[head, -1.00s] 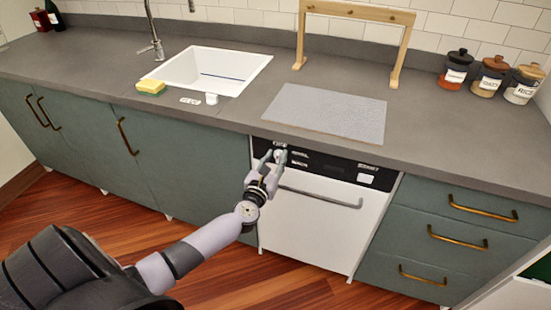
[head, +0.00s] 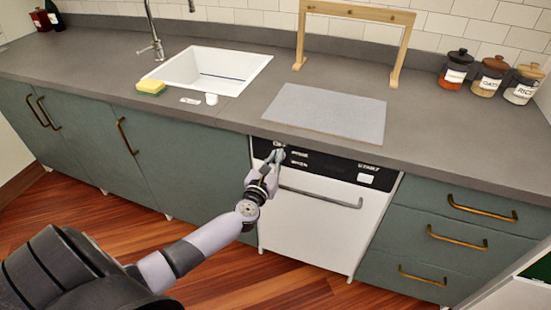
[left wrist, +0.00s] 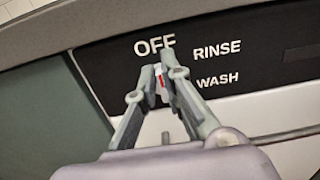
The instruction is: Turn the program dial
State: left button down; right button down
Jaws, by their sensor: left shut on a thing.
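The program dial (left wrist: 161,88) is on the black control panel (head: 326,166) of a white dishwasher (head: 305,228). My left gripper (head: 275,156) is at the panel's left end; in the left wrist view it (left wrist: 160,80) is shut on the dial. Only a narrow white strip of the dial with a red mark shows between the fingers, just below the word OFF (left wrist: 155,45). RINSE (left wrist: 217,51) and WASH (left wrist: 217,81) are printed to the right. In the head view the fingers largely hide the dial. My right gripper is not in view.
The grey countertop (head: 420,135) overhangs just above the panel. The door handle (head: 320,197) runs below it. A grey board (head: 325,113), a sponge (head: 151,87) and a sink (head: 208,68) are on the counter. Green cabinets flank the dishwasher.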

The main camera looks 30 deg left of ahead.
pick_arm(q)
jog(key=shift+m, duration=0.3)
jog(key=m+p, duration=0.1)
jog(key=m, duration=0.4)
jog(key=d+f+m+p, duration=0.1)
jog(key=m, duration=0.5)
jog(key=m+p, duration=0.2)
jog(key=m, duration=0.4)
jog(key=shift+w+d+f, duration=0.2)
jog(key=shift+d+f, duration=0.15)
jog(key=m, duration=0.4)
jog(key=shift+f+p, duration=0.3)
jog(key=shift+a+f+m, duration=0.1)
jog(key=shift+f+m, duration=0.05)
jog(key=shift+m, duration=1.05)
